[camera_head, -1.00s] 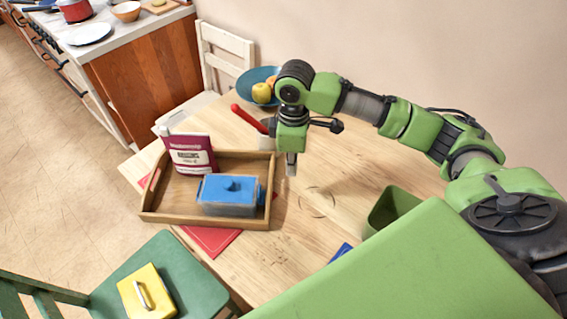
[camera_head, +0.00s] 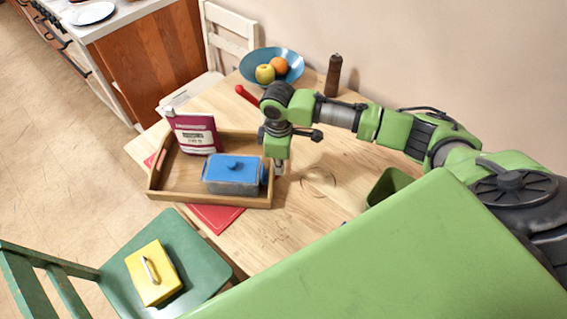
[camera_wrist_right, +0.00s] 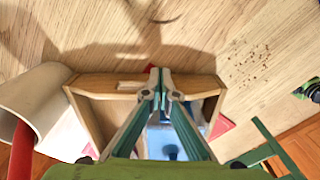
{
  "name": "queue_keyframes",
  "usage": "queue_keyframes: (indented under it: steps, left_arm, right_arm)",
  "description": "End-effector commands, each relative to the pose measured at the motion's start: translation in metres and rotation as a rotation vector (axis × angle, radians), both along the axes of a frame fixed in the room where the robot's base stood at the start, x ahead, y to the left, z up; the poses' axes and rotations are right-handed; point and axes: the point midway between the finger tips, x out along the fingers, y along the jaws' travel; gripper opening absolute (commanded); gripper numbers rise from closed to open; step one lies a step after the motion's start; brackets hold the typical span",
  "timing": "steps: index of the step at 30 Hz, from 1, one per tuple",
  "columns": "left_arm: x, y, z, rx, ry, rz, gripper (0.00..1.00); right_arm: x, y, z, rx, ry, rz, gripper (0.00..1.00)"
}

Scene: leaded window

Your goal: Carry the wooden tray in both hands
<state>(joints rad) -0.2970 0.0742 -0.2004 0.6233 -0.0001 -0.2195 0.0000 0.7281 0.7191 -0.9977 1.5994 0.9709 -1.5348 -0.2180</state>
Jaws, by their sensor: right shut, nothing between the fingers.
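The wooden tray (camera_head: 212,200) lies on the table, partly over a red mat. In it stand a maroon and white packet (camera_head: 196,135) and a blue-lidded dish (camera_head: 234,174). My right gripper (camera_head: 280,170) points down at the tray's right end wall, shut and empty. In the right wrist view the shut fingertips (camera_wrist_right: 161,92) overlap that end wall (camera_wrist_right: 100,84), beside a pale slot in it. I cannot tell whether they touch it. The blue lid shows partly behind the fingers there. My left gripper is in neither view.
A blue fruit bowl (camera_head: 287,77) and a dark pepper mill (camera_head: 333,76) stand at the back. A green container (camera_head: 388,186) stands right of the tray. A green chair (camera_head: 190,245) holding a yellow box (camera_head: 152,270) is at the front left.

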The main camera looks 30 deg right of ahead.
Motion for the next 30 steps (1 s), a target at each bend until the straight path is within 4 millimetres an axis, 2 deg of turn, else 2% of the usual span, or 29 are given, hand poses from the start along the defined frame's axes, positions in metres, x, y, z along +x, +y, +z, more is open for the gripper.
queue_keyframes:
  steps: [6, 16, 30]
  left_arm:
    - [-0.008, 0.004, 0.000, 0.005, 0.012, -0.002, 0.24]
    - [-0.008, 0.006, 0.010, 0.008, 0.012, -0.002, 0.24]
    - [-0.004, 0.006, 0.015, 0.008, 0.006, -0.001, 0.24]
  right_arm:
    - [0.001, 0.001, 0.000, 0.001, 0.000, 0.000, 0.00]
    - [0.019, 0.026, 0.001, 0.004, 0.000, 0.001, 0.00]
    - [0.018, 0.024, 0.002, 0.002, 0.001, 0.000, 0.00]
